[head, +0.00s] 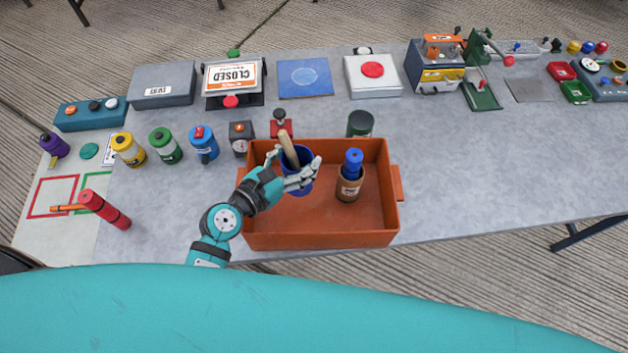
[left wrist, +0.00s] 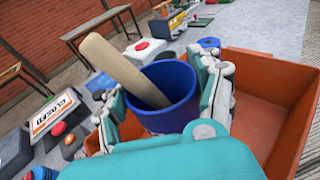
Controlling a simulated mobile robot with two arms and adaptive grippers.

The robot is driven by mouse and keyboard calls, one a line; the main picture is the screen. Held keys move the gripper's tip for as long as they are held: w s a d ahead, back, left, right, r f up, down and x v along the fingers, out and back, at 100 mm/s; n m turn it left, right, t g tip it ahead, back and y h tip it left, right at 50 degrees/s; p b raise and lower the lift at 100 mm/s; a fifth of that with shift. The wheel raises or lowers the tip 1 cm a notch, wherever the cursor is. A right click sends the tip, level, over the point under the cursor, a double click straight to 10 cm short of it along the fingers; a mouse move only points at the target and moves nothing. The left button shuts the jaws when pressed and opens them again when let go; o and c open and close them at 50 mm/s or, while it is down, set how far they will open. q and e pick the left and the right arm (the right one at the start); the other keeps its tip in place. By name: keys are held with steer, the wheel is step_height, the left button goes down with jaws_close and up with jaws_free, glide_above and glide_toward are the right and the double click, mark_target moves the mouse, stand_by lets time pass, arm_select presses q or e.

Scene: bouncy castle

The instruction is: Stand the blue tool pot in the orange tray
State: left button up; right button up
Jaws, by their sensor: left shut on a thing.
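The blue tool pot (head: 298,180) is upright with a wooden handle (head: 289,149) leaning out of it. My left gripper (head: 300,178) is shut around the pot, over the left part of the orange tray (head: 320,238). In the left wrist view the pot (left wrist: 172,90) sits between the fingers (left wrist: 165,105), with the tray (left wrist: 262,112) to its right. I cannot tell whether the pot's base touches the tray floor. My right gripper is not in view.
A brown pot with a blue-topped item (head: 350,185) stands in the tray's right half. A dark green can (head: 360,124) and a red device (head: 281,126) stand just behind the tray.

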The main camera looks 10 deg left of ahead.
mark_target(296, 170)
arm_select(q)
steer(key=f, duration=0.2)
steer(key=f+b, duration=0.1)
steer(key=shift+s+a+f, duration=0.15)
steer(key=shift+s+f, duration=0.05)
steer(key=shift+f, duration=0.15)
step_height(296, 170, down, 2)
steer(key=shift+w+f+b, duration=0.15)
steer(key=shift+f+b, duration=0.1)
steer(key=shift+b, duration=0.4)
steer(key=shift+f, duration=0.55)
steer(key=shift+f+b, duration=0.4)
steer(key=shift+b, duration=0.15)
steer(key=shift+f, duration=0.2)
steer(key=o, duration=1.8)
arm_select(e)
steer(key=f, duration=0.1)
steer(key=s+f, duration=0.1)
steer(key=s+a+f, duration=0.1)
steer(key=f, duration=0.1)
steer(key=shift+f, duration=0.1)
